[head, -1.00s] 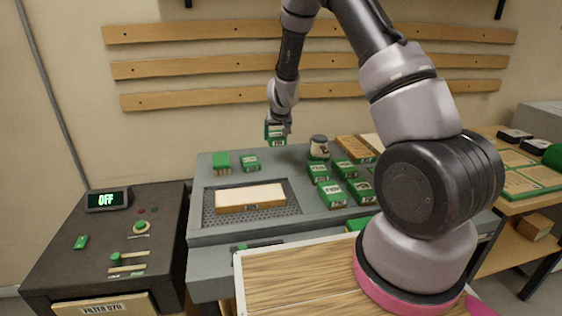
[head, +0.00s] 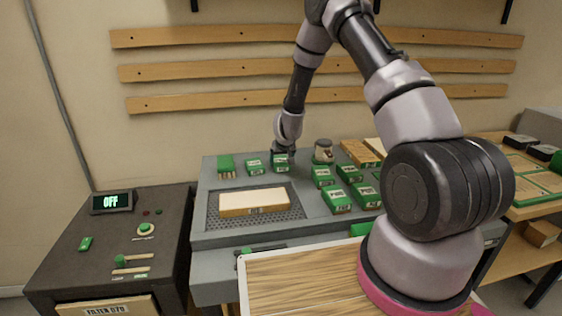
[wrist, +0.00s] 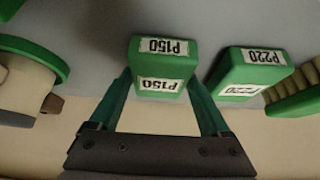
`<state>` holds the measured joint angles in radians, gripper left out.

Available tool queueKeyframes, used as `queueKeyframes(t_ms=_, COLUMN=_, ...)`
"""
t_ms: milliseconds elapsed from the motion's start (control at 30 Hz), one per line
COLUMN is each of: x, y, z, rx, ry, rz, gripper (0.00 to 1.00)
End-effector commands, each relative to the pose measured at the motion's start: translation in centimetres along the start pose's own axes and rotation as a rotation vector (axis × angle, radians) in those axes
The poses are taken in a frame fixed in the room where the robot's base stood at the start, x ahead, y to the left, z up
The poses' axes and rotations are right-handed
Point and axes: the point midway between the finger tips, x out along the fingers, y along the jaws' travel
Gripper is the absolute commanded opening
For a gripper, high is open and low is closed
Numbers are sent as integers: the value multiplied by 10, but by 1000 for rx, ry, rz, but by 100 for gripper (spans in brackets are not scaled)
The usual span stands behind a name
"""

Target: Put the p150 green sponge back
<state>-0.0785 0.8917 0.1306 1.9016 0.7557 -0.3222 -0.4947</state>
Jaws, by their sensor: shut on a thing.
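The green P150 sponge (wrist: 162,65) shows two white labels, upside down, in the wrist view. My gripper (wrist: 161,88) is shut on it, with one teal finger on each side. In the head view the P150 sponge (head: 281,164) is at the back of the grey bench, below my gripper (head: 283,155). It looks upright and at the bench top; I cannot tell whether it touches the surface. The green P220 sponge (wrist: 247,75) is beside it with a small gap, and also shows in the head view (head: 254,167).
A green brush (head: 226,166) stands left of the P220 sponge. A jar (head: 323,151) stands right of my gripper. Several green blocks (head: 337,199) are further right. A pale wooden block (head: 253,201) lies on the perforated plate (head: 285,212) in front.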

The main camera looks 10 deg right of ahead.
Motion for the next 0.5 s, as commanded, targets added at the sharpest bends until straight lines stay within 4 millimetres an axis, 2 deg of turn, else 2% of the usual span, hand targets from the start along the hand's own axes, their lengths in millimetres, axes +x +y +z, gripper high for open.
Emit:
queueKeyframes(t_ms=33, x=2, y=0, z=1, rx=-1, ry=-1, rz=0, gripper=29)
queueKeyframes(t_ms=67, x=2, y=0, z=1, rx=-1, ry=0, rz=0, gripper=89)
queueKeyframes(t_ms=100, x=1, y=0, z=1, rx=0, ry=0, rz=0, gripper=100)
queueKeyframes(t_ms=367, x=0, y=0, z=0, rx=0, ry=0, rz=0, gripper=100)
queueKeyframes(t_ms=500, x=-12, y=0, z=-2, rx=-1, ry=1, rz=0, gripper=100)
